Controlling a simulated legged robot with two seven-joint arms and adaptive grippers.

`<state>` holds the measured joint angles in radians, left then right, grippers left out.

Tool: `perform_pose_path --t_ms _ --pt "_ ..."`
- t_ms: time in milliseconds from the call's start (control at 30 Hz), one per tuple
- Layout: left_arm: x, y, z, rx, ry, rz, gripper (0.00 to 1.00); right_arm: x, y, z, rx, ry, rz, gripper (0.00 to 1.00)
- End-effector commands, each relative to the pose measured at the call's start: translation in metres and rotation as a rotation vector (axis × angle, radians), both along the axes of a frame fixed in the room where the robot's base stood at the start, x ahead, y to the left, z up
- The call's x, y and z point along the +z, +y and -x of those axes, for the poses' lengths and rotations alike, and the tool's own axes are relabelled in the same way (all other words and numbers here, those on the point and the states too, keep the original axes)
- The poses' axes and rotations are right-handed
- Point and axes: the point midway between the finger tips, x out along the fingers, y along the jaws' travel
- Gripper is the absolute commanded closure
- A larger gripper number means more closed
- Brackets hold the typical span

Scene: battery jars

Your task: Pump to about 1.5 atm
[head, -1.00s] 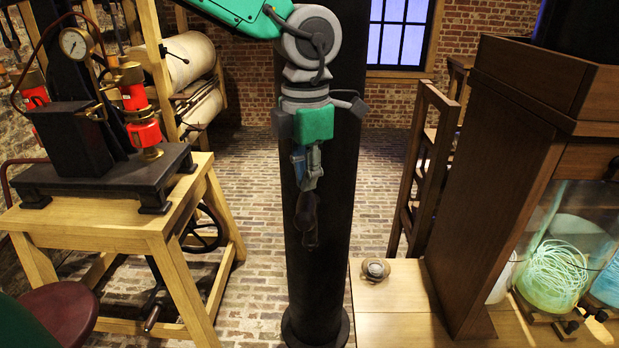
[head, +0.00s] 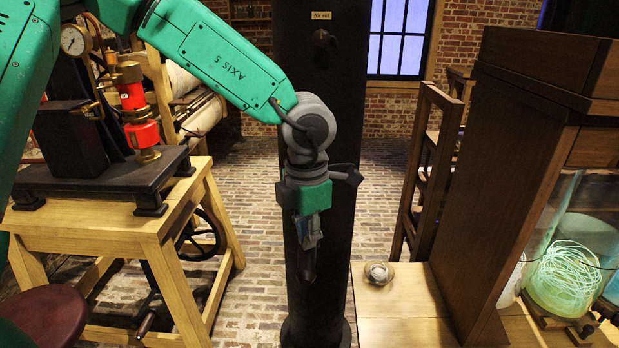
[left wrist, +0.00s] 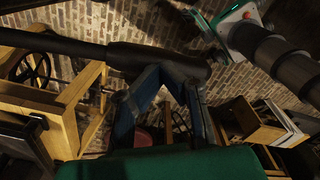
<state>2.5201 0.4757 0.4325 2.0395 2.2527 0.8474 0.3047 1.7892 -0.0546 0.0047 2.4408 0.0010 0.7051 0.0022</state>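A gauge (head: 75,40) with a white dial is on the apparatus with red cylinders at the left; its reading is too small to tell. A tall black column (head: 340,120) stands in the middle, with a small "Air out" plate and a knob near its top. My left gripper (head: 307,245) points down in front of the column. My right gripper is not in view.
A wooden table (head: 110,225) carries the red-cylinder apparatus (head: 138,105). A dark red stool (head: 50,315) is at the lower left. A wooden cabinet (head: 525,160) with glass jars (head: 570,270) stands at the right. The brick floor between table and column is open.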

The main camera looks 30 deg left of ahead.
Motion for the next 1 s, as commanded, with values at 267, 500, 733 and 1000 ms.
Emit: perform_pose_path --t_ms 267,500,733,1000 --pt "0.026 0.0 0.002 0.0 0.004 0.0 1.0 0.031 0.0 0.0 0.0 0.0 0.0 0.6" --pt "0.064 0.0 0.001 0.0 0.004 -0.001 1.0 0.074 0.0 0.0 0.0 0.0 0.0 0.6" --pt "0.099 0.0 0.0 0.002 0.0 0.001 1.0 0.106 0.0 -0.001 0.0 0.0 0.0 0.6" --pt "0.142 0.0 0.001 0.002 0.001 0.0 1.0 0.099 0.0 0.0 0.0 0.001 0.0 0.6"
